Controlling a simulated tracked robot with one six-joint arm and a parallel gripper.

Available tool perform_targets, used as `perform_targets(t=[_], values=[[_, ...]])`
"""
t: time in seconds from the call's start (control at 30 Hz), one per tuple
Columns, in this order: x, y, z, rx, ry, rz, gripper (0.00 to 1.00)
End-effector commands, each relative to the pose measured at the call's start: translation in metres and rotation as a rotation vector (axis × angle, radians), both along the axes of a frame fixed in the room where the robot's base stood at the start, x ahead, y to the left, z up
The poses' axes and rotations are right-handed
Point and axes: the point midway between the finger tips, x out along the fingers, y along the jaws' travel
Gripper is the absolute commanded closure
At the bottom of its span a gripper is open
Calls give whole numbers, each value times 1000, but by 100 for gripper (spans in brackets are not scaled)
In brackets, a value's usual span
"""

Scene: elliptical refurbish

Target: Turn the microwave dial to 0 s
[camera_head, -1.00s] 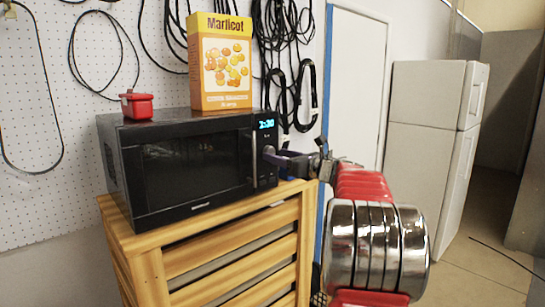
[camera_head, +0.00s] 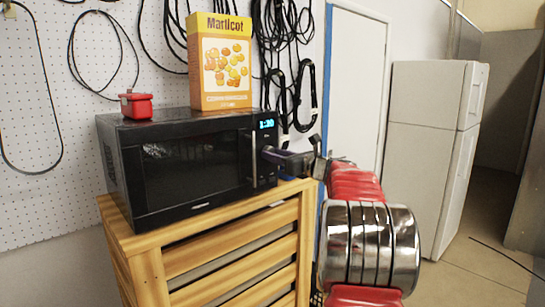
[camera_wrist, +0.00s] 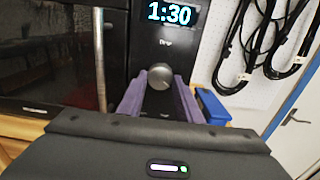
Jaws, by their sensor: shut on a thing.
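The black microwave (camera_head: 190,165) stands on a slatted wooden cabinet. Its door is closed, with a vertical handle (camera_head: 254,158) at the right side. The lit display (camera_wrist: 172,13) on its control panel reads 1:30. The round grey dial (camera_wrist: 159,77) sits below the display in the wrist view. My gripper (camera_wrist: 160,88) has its two purple-lined fingers on either side of the dial and is shut on it. In the head view my gripper (camera_head: 270,153) reaches the microwave's panel from the right and hides the dial.
A yellow Marlicot box (camera_head: 221,60) and a small red container (camera_head: 136,106) stand on the microwave. The wooden cabinet (camera_head: 230,258) is below it. Cables hang on the pegboard behind. A white fridge (camera_head: 430,150) stands at the right.

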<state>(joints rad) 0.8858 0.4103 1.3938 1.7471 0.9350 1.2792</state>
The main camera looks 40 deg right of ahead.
Motion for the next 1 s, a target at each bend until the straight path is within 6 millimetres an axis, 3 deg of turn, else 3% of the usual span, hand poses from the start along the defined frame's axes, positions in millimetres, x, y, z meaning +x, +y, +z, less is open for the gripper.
perform_targets(t=[0.07,0.1,0.17,0.3,1.0], values=[[0,0,0,0,0,-1,89],[0,20,2,1,0,4,91],[0,8,0,-1,0,2,88],[0,3,0,-2,0,5,91],[1,1,3,-29,-6,2,91]])
